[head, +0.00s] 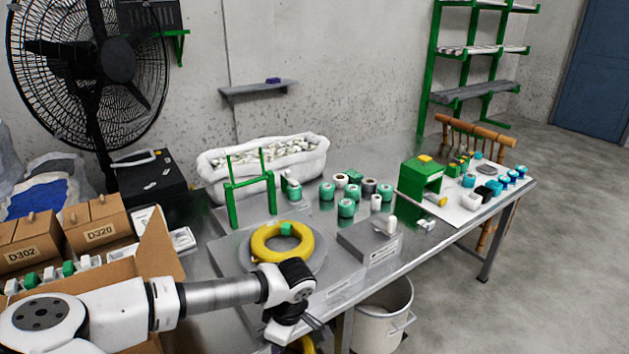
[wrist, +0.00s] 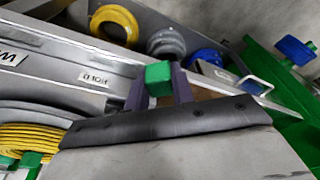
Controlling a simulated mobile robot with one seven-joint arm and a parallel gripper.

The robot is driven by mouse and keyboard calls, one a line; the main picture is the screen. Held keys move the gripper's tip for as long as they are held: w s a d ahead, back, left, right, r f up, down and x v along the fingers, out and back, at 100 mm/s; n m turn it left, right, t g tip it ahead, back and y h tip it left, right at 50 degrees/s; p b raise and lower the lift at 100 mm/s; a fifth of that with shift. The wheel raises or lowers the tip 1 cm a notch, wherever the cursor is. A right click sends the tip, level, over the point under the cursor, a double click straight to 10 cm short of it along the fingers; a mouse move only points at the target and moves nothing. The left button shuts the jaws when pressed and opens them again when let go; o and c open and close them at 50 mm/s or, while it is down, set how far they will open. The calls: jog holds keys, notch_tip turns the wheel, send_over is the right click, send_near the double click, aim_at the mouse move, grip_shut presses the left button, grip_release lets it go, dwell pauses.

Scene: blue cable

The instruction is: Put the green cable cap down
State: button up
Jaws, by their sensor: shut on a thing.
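The green cable cap (wrist: 158,78) is a small green block between the two dark fingers of my gripper (wrist: 158,90) in the wrist view. My gripper is shut on it, and nothing shows touching the cap from below. In the head view my gripper (head: 312,323) is at the front edge of the metal table, low and in front of the yellow coil; the cap in it cannot be made out there.
A yellow cable coil (head: 262,246) with another green block on it lies on the table (head: 352,297). A grey box (head: 365,243) stands right of it. A white bin (head: 385,325) is below the edge. The wrist view shows yellow (wrist: 115,20), grey (wrist: 168,42) and blue (wrist: 206,56) coils.

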jog(key=w+d+f+m+t+h, duration=0.1)
jog(key=w+d+f+m, duration=0.5)
jog(key=f+m, duration=0.3)
jog(key=shift+w+d+f+m+h, duration=0.2)
jog(key=shift+d+f+m+h, duration=0.1)
jog(key=shift+d+m, duration=0.65)
jog(key=shift+a, duration=0.2)
